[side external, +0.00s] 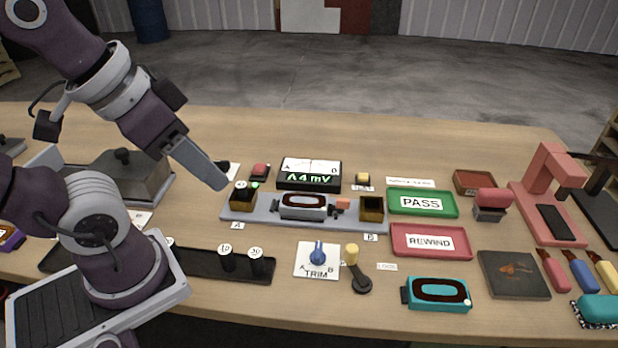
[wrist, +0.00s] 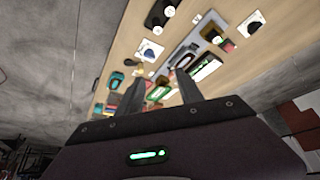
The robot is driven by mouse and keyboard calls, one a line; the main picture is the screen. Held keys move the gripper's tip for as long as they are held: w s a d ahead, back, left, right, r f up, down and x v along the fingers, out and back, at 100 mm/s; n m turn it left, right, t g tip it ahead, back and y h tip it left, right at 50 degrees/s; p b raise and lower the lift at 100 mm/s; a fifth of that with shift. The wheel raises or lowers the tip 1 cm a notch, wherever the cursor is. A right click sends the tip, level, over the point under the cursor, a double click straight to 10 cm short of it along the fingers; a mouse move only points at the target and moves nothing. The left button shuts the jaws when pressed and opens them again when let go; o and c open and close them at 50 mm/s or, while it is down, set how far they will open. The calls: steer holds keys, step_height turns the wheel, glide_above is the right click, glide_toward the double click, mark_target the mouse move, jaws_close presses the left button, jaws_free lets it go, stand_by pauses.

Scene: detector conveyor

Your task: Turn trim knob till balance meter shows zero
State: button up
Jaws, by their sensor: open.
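The trim knob (side external: 318,252) is a small blue knob on a white card marked TRIM, with A and B at its sides, near the table's front middle. In the wrist view the knob (wrist: 149,50) is a small blue spot on its white card. The balance meter (side external: 310,168) is a black box with a white dial above a green readout that looks like "A4 mV". Its needle is too small to read. My gripper (side external: 221,184) is in the air left of the meter, well away from the knob. In the wrist view my gripper (wrist: 160,80) is open and empty.
A grey rail (side external: 262,217) with a detector (side external: 303,205) lies behind the knob. A black lever with a yellow grip (side external: 353,262) stands close right of the knob. A black strip (side external: 200,262) with dark pegs lies left. Green PASS (side external: 410,212) and red REWIND (side external: 405,246) trays are right.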

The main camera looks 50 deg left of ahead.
steer(key=shift+w, duration=0.1)
steer(key=shift+c, duration=1)
steer(key=m+g, duration=0.6)
steer(key=m, duration=2.1)
glide_above(318, 249)
step_height(318, 249, down, 18)
steer(key=shift+r, duration=0.15)
step_height(318, 249, down, 6)
steer(key=shift+f, duration=0.5)
jaws_close()
